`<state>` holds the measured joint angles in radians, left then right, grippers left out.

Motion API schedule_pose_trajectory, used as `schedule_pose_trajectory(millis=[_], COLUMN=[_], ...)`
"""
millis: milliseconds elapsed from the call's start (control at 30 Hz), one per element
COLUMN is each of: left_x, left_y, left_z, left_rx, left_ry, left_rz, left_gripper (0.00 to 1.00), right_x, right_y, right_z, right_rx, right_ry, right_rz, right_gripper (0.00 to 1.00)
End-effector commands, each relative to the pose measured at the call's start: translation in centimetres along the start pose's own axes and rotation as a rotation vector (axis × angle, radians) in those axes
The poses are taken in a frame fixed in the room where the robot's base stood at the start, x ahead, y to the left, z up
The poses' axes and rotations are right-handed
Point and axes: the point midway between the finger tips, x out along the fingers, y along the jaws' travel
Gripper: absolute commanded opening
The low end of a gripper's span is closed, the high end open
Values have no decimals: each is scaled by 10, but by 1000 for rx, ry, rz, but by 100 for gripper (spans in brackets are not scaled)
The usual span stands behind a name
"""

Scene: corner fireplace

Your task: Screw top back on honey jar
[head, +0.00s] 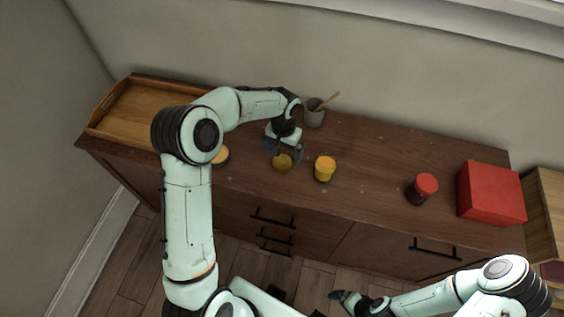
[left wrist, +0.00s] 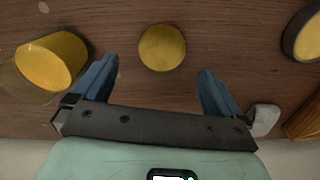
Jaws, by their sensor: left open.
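A yellow honey jar (head: 325,170) stands upright on the brown cabinet; it also shows at the left of the left wrist view (left wrist: 45,62). A flat round yellow lid (head: 283,162) lies on the cabinet top to the left of the jar, apart from it. My left gripper (head: 284,150) is over the lid, pointing down. In the left wrist view the lid (left wrist: 162,48) lies just beyond the open fingertips, roughly centred between them, with nothing held. My right gripper (head: 346,297) is low in the head view, in front of the cabinet, away from the jar; its jaws are unclear.
A grey cup (head: 314,113) with a wooden utensil stands behind. A dark round container with a yellow top (head: 222,155) is left of the lid, partly behind my arm. A wooden tray (head: 117,103) is far left. A red-lidded jar (head: 423,189) and red box (head: 490,193) stand right.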

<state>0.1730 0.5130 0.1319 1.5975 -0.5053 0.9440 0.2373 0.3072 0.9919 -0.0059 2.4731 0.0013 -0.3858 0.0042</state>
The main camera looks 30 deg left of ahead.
Motion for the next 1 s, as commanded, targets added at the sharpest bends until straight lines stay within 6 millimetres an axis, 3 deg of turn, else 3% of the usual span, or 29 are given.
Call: schedule_pose_trajectory(millis=[400,800,967,1000], left_x=[49,52,52,52], left_y=[-2,-2,-2,-2], left_z=[4,4,4,4], left_rx=[0,0,0,0], left_ry=[-2,0,0,0], left_rz=[0,0,0,0], left_gripper=[100,100,48,44], right_x=[-3,-3,-3,-3], right_y=[-2,-2,-2,-2], right_z=[-2,-2,-2,-2], right_rx=[-1,-1,-1,-1], right_ry=[2,2,2,2], right_rz=[-1,-1,-1,-1], right_gripper=[100,100,100,100])
